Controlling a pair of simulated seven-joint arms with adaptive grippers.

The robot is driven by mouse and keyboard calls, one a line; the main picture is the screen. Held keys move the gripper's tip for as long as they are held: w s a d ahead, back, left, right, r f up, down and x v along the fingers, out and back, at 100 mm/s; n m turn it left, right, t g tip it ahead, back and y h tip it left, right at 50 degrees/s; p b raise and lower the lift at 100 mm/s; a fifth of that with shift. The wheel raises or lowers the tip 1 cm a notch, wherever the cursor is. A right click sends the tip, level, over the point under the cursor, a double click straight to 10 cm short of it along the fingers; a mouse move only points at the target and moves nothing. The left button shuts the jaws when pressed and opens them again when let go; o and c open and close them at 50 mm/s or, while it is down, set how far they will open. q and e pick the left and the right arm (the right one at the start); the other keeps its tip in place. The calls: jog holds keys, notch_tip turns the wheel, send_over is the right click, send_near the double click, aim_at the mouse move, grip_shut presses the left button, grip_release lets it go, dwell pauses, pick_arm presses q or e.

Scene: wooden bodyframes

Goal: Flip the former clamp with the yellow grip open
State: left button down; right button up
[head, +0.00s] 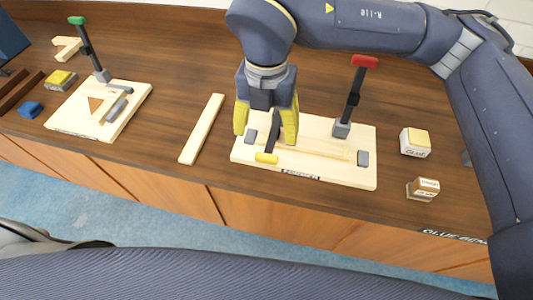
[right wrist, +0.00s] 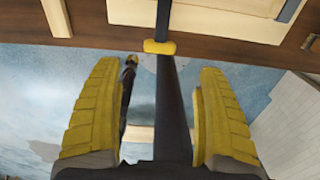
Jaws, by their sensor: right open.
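The former clamp (head: 272,135) has a dark lever lying low toward the front of the pale wooden former board (head: 345,178), with its yellow grip (head: 266,158) at the front end. In the right wrist view the yellow grip (right wrist: 159,47) sits at the end of the dark lever (right wrist: 171,85). My right gripper (head: 265,138) is open above this clamp, one yellow finger on each side of the lever. In the right wrist view, gaps show between the lever and both fingers (right wrist: 160,67). The clamp's base is largely hidden behind the gripper.
A second clamp with a red grip (head: 365,61) stands upright on the same board, close to my right arm. A glue box (head: 414,143) and a small block (head: 424,188) stand to the right. A loose wooden strip (head: 202,128) and a green-gripped clamp (head: 77,20) are to the left.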

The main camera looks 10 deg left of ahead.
aim_at(267, 156)
notch_tip(267, 156, down, 10)
jog(key=shift+f, duration=0.2)
dwell(0.5)
grip_shut()
jog(key=shift+w+r+g, duration=0.15)
jog(key=shift+r+g, duration=0.35)
jog(key=shift+r, duration=0.3)
jog(key=r+g, duration=0.1)
jog(key=r, duration=0.1)
jog(key=w+r+g, duration=0.1)
jog(key=r+g, duration=0.1)
jog(key=w+r+g, duration=0.1)
jog(key=r, duration=0.1)
jog(key=shift+w+d+r+g+y, duration=0.1)
jog(key=shift+w+r+g+y, duration=0.1)
jog(key=shift+r+g+y, duration=0.1)
jog(key=shift+w+r+g, duration=0.55)
jog(key=shift+r+g, duration=0.25)
jog(key=shift+r, duration=0.05)
jog(key=shift+d, duration=0.1)
